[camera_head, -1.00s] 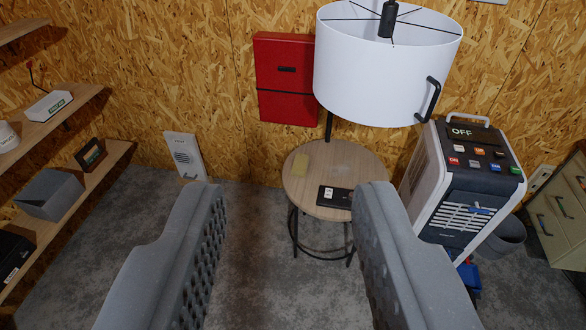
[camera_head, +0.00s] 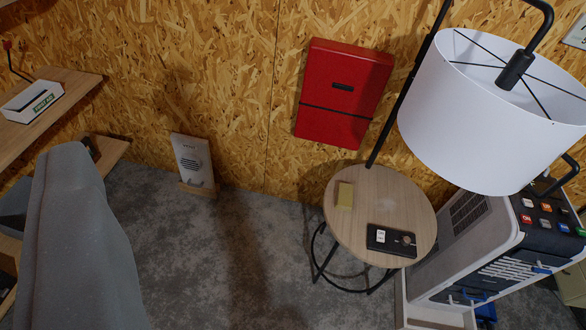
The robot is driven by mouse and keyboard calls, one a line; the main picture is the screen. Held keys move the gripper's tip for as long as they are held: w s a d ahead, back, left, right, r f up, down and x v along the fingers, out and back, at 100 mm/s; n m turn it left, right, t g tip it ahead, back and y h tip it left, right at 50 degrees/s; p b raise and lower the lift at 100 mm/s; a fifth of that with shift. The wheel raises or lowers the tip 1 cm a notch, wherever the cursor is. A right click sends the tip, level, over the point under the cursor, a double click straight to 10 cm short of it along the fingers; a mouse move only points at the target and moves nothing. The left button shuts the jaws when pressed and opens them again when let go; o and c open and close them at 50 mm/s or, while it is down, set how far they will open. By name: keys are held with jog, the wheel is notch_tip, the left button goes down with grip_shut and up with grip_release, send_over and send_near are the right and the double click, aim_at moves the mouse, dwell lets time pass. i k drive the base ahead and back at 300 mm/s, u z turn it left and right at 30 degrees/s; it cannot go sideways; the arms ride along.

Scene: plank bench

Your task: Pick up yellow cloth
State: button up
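The yellow cloth (camera_head: 345,196) is a small, flat, folded-looking yellow piece. It lies on the left part of a round wooden table (camera_head: 365,232).
A black flat item (camera_head: 391,240) lies on the table near the cloth. A white lamp shade (camera_head: 490,110) hangs over the table's right side. A white and dark machine (camera_head: 500,250) stands at the right. Shelves (camera_head: 50,100) are at the left. The grey floor between is clear.

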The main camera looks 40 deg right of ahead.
aim_at(344, 195)
jog(key=z, duration=0.1)
jog(key=i, duration=1.25)
jog(key=z, duration=0.95)
jog(key=i, duration=0.5)
jog(key=z, duration=0.4)
jog(key=k, duration=0.9)
jog(key=z, duration=0.15)
jog(key=i, duration=0.9)
jog(key=u, duration=0.1)
